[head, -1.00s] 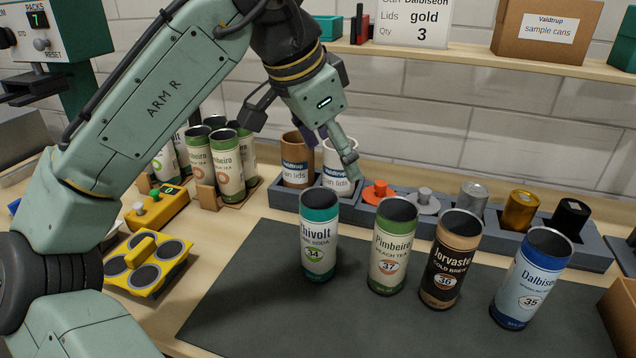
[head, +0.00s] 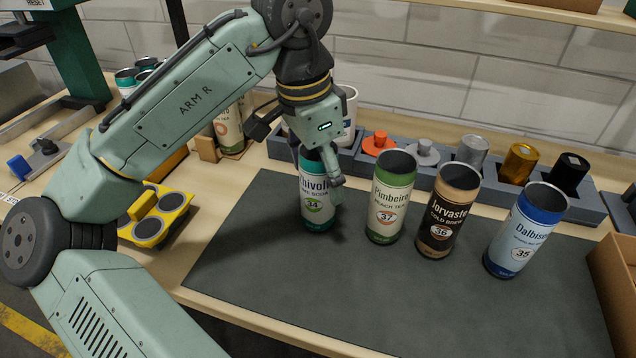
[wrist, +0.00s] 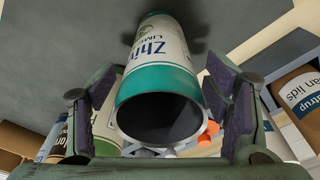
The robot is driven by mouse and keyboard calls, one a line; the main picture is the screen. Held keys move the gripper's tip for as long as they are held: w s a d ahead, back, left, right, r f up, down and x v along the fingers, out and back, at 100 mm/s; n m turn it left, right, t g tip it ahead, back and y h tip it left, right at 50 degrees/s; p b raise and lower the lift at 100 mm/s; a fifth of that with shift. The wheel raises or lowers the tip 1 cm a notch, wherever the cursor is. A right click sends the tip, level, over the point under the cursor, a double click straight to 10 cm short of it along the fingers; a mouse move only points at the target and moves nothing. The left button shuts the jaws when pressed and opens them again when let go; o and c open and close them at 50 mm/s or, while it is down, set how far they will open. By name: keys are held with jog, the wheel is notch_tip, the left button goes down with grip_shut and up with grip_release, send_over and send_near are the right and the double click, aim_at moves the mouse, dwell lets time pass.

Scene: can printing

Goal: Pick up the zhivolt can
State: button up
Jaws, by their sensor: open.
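The Zhivolt can (head: 318,210) is white with a teal top band and stands upright on the dark mat (head: 262,262), leftmost of the row of cans. Its top is partly hidden by my gripper (head: 322,170) in the head view. In the wrist view the Zhivolt can (wrist: 160,75) lies between my two open fingers (wrist: 170,115), its open rim towards the camera. There is a visible gap between the can and each finger pad, so I am not gripping it.
A Pimbeiro can (head: 389,205) stands close to the right, then a Jorvaste can (head: 446,220) and a Dalbisen can (head: 524,240). Behind is a grey rack (head: 590,205) with lids and pegs. A yellow carrier (head: 160,218) sits left. The mat's front is clear.

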jog(key=shift+d+f, duration=0.1)
jog(key=shift+f, duration=0.4)
jog(key=c, duration=0.8)
jog(key=shift+r, duration=0.1)
jog(key=shift+c, duration=0.2)
